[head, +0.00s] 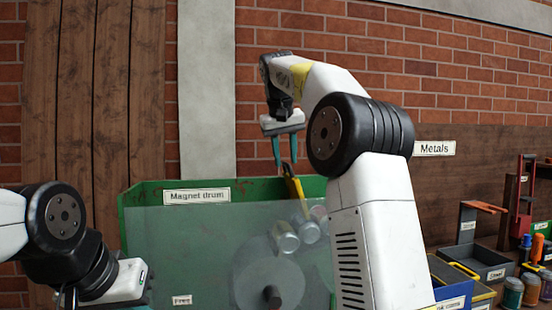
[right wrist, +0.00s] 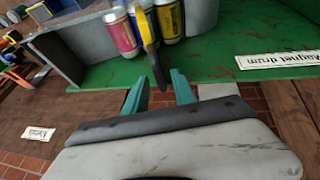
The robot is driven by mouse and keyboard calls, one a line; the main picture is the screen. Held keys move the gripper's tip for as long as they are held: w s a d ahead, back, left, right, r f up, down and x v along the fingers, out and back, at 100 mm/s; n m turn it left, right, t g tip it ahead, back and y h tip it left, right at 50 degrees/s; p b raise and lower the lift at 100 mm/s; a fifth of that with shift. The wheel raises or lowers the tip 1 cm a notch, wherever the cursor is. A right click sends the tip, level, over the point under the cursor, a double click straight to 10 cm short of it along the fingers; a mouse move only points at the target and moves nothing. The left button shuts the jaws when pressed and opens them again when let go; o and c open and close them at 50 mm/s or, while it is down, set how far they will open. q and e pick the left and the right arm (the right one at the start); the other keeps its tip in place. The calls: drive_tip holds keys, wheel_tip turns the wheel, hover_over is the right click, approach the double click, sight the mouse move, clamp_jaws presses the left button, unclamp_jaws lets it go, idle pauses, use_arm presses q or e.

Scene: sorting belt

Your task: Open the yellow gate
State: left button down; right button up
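The yellow gate (head: 293,187) shows as a slim yellow bar with a dark tip at the green magnet drum box, beside the cans. In the right wrist view the yellow gate (right wrist: 147,30) points its dark tip towards my fingers. My right gripper (head: 285,161) hangs down over the tip, with its teal fingers apart. In the right wrist view my right gripper (right wrist: 160,84) has the dark tip at or between its fingertips; I cannot tell whether they touch. My left gripper (head: 140,290) is low at the left, its fingers mostly out of view.
The green box (head: 150,198) has a translucent front panel (head: 195,240) and a grey drum (head: 268,275). Several cans (head: 285,237) sit by the gate. Bins (head: 480,262) and jars (head: 513,293) stand at the right. A brick wall (head: 285,30) is behind.

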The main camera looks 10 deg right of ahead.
idle(0.3)
drive_tip(key=v, duration=0.7)
drive_tip(key=shift+r, duration=0.3)
drive_tip(key=shift+s, duration=0.15)
drive_tip(key=shift+s, duration=0.1)
drive_tip(key=s+f+t+y, duration=0.1)
drive_tip(key=s+f+y, duration=0.3)
drive_tip(key=s+f, duration=2.4)
drive_tip(key=shift+s+a+f+t, duration=0.2)
drive_tip(key=shift+s+f+t, duration=0.1)
drive_tip(key=shift+s, duration=0.1)
